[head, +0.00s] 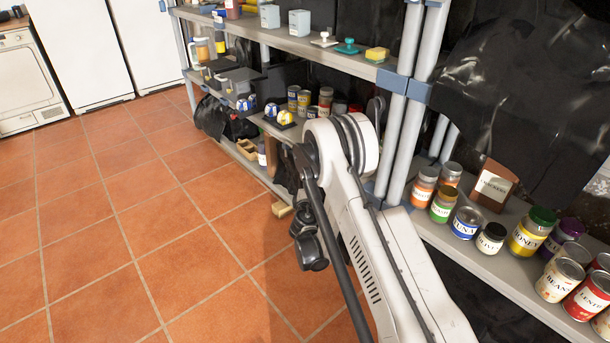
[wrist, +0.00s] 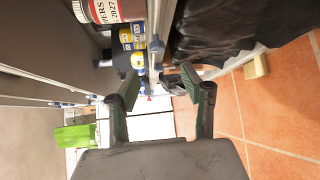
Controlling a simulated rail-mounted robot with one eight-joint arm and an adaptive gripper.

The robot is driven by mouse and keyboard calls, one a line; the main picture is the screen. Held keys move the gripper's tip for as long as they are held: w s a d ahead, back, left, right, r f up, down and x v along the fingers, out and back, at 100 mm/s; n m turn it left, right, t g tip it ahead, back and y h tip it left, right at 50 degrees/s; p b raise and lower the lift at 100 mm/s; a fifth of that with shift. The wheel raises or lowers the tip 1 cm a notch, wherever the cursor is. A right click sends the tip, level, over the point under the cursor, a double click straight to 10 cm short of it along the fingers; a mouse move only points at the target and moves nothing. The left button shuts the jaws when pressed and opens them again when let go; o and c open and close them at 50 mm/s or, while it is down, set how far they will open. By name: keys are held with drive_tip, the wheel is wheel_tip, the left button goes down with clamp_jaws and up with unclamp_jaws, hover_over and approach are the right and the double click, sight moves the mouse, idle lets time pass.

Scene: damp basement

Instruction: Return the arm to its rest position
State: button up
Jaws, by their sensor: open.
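My arm (head: 360,220) rises from the lower right of the head view and bends in front of the shelf rack's post. My gripper (wrist: 160,77) shows in the wrist view with its two dark fingers spread apart. Nothing is between the fingertips. The wrist view is turned sideways, with shelves on the left and tiled floor on the right. I cannot clearly make out the gripper's fingers in the head view.
The shelf rack (head: 300,41) holds jars and cans close to my arm. In the wrist view, a labelled jar (wrist: 112,10) and black plastic sheeting (wrist: 215,35) lie beyond the fingers. A small wooden block (head: 282,210) lies on the floor. The tiled floor (head: 130,230) at left is clear.

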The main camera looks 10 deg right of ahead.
drive_tip(key=s+d+r+m+g, duration=0.1)
drive_tip(key=d+r+m, duration=0.15)
drive_tip(key=r, duration=0.65)
drive_tip(key=s+d+r+m+g, duration=0.1)
drive_tip(key=s+r+m, duration=0.15)
drive_tip(key=r, duration=0.55)
drive_tip(key=s+d+r+m+g, duration=0.2)
drive_tip(key=s+r+m, duration=0.2)
drive_tip(key=s+r, duration=0.7)
drive_tip(key=s+r+m+g+y, duration=0.1)
drive_tip(key=s+r+m, duration=0.15)
drive_tip(key=s, duration=0.55)
drive_tip(key=s+r+m+g+y, duration=0.15)
drive_tip(key=s+r, duration=0.25)
drive_tip(key=s, duration=0.5)
drive_tip(key=s+a+f+m+g+y, duration=0.1)
drive_tip(key=s+a+m, duration=0.1)
drive_tip(key=s, duration=0.7)
drive_tip(key=s+a+f+m+g+y, duration=0.1)
drive_tip(key=s+a+f, duration=0.1)
drive_tip(key=s, duration=0.8)
wheel_tip(320, 180, up, 18)
drive_tip(key=p, duration=1.8)
drive_tip(key=shift+w+a+r, duration=0.2)
drive_tip(key=shift+w+r, duration=0.05)
drive_tip(key=shift+w, duration=0.05)
